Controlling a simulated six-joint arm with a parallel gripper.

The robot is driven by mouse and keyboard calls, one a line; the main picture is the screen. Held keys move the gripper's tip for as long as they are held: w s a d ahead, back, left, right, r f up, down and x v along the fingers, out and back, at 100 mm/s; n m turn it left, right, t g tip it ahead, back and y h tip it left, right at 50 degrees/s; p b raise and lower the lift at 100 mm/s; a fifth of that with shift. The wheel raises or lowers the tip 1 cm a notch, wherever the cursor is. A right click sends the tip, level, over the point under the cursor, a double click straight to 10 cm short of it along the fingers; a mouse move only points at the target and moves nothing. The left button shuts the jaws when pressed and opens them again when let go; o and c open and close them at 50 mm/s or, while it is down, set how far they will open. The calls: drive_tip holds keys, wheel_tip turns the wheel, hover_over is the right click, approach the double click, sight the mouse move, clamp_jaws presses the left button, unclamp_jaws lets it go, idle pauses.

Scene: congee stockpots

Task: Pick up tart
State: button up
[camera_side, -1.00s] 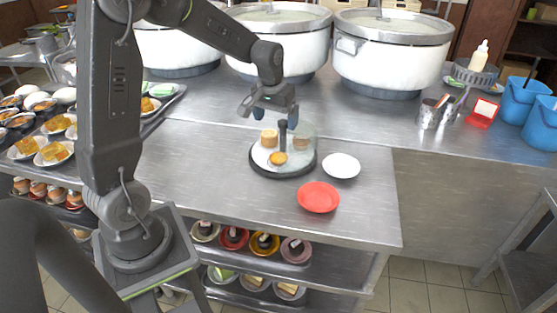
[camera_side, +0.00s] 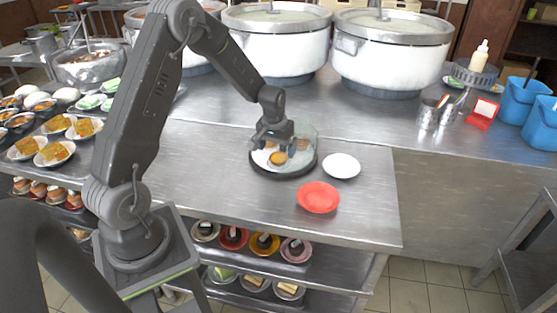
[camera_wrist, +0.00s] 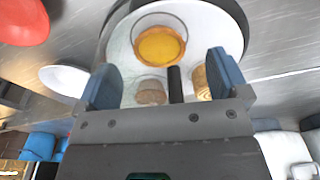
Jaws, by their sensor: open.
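The tart (camera_side: 278,158), round with a yellow filling, sits near the front of a round display stand (camera_side: 284,174) with a white top, dark base and curved clear cover. It also shows in the wrist view (camera_wrist: 159,46), beyond my fingertips. My gripper (camera_side: 281,147) is low over the stand, just above and behind the tart. In the wrist view my gripper (camera_wrist: 164,78) has its blue fingers wide apart with nothing held. Whether the fingers touch anything is unclear.
A brown pastry (camera_wrist: 151,93), a golden pastry (camera_wrist: 201,84) and a dark central post (camera_wrist: 175,84) stand close to my fingers. A white plate (camera_side: 341,166) and a red plate (camera_side: 318,198) lie right of the stand. Large pots (camera_side: 391,60) stand behind. The counter's left-front is clear.

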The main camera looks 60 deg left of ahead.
sight(279, 158)
drive_tip(key=f, duration=0.2)
drive_tip(key=w+f, duration=0.1)
drive_tip(key=f, duration=0.1)
drive_tip(key=shift+a, duration=0.25)
drive_tip(key=shift+c, duration=0.2)
drive_tip(key=c, duration=0.9)
